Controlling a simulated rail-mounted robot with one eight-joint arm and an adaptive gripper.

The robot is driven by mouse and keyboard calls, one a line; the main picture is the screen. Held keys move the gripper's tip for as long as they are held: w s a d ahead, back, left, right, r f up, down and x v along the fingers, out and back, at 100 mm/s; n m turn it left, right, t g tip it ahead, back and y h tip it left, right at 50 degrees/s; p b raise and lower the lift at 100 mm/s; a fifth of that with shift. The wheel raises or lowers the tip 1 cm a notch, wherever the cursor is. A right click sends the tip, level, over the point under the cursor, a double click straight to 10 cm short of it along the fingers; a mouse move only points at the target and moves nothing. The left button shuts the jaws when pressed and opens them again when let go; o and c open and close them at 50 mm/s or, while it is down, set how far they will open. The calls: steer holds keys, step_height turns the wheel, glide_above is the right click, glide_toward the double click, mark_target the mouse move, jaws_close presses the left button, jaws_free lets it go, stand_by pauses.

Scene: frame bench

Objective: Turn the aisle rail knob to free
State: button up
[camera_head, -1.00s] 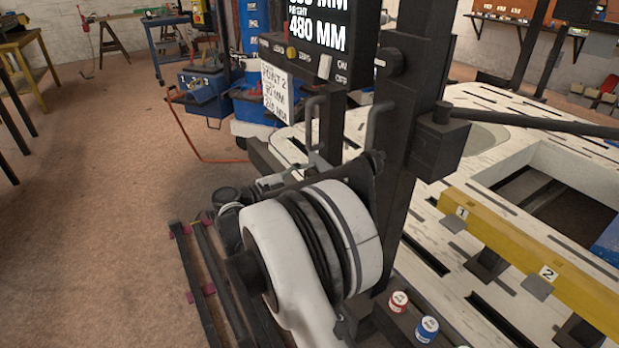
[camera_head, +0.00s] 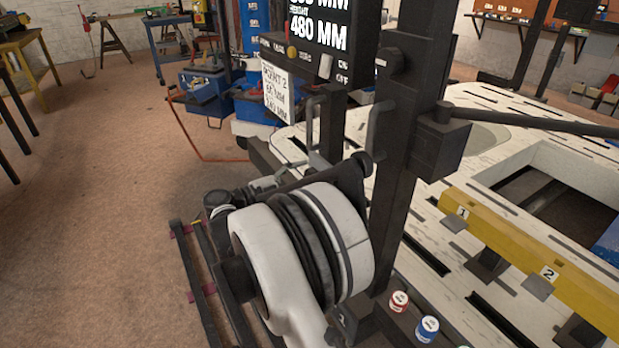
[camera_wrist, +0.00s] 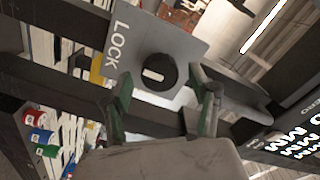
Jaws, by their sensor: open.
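The knob (camera_wrist: 158,72) is a round black dial with a short white bar across its face, in the upper middle of the wrist view. It sits on a grey plate (camera_wrist: 182,42) with the word LOCK printed at its left side. No FREE label is readable. My gripper (camera_wrist: 166,88) is open and empty, its two greenish fingers spread to the left and right below the knob. The knob appears between the fingertips with a gap on each side; I cannot tell how far they are from it.
In the head view, a dark post (camera_head: 405,150) with a display box (camera_head: 325,40) stands right beside my arm. A slotted white bench (camera_head: 490,100) and a yellow rail (camera_head: 510,245) lie to the right. Red (camera_head: 398,301) and blue (camera_head: 427,328) cans sit in front.

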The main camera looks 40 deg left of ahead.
steer(key=v, duration=1)
steer(key=shift+w+d, duration=0.1)
